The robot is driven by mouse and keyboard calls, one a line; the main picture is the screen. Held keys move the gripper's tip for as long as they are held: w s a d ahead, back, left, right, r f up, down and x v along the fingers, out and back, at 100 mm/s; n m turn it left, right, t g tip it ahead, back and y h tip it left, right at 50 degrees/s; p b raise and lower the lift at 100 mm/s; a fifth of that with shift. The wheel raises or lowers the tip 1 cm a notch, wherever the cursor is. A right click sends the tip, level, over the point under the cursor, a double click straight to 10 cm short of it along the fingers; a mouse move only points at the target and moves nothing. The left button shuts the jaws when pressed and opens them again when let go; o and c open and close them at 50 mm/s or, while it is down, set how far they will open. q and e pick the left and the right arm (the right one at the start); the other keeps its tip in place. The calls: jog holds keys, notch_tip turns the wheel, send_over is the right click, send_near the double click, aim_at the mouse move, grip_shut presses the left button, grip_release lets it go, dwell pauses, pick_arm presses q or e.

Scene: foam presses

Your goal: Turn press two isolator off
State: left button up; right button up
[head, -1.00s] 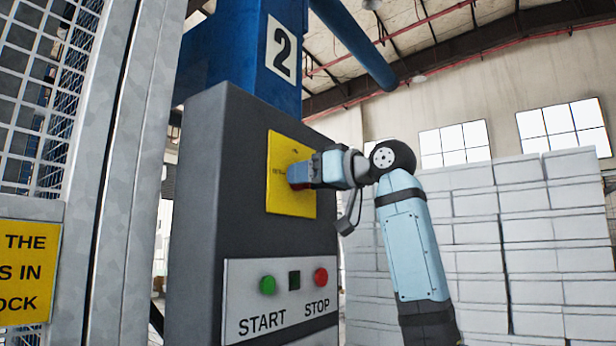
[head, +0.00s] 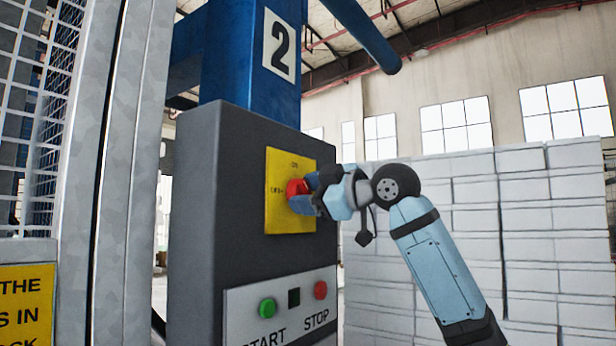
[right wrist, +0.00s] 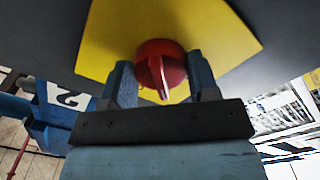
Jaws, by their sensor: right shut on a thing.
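The press two isolator is a red rotary knob (head: 297,188) on a yellow plate (head: 285,222), on the front of a dark grey control box (head: 215,230). My right gripper (head: 308,194) reaches it from the right and is shut on the knob. In the right wrist view the red knob (right wrist: 158,55) sits between the two blue fingers, with its ridge pointing toward the palm. The fingers hide part of the knob in the head view. Small lettering on the plate is too small to read surely. My left gripper is out of view.
A green START button (head: 267,308) and a red STOP button (head: 320,290) sit below the plate. A "2" sign (head: 280,45) marks the blue press column above. A mesh guard (head: 45,120) stands at left; stacked white blocks (head: 480,220) stand behind at right.

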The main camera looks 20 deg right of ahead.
jog(key=shift+r+n+p, duration=0.25)
jog(key=shift+n+p, duration=0.65)
jog(key=shift+n, duration=0.1)
jog(key=shift+n+p, duration=0.9)
jog(key=shift+p, duration=0.15)
jog(key=n+p, duration=0.2)
jog(key=shift+p, duration=0.3)
jog(key=shift+f+n+p, duration=0.1)
jog(key=shift+n+p, duration=0.75)
jog(key=shift+n, duration=0.25)
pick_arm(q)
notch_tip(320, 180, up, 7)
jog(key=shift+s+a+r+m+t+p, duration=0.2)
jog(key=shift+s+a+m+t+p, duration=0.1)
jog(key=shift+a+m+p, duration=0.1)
pick_arm(e)
jog(key=shift+f+n, duration=0.1)
jog(key=shift+n, duration=0.4)
jog(key=o, duration=0.9)
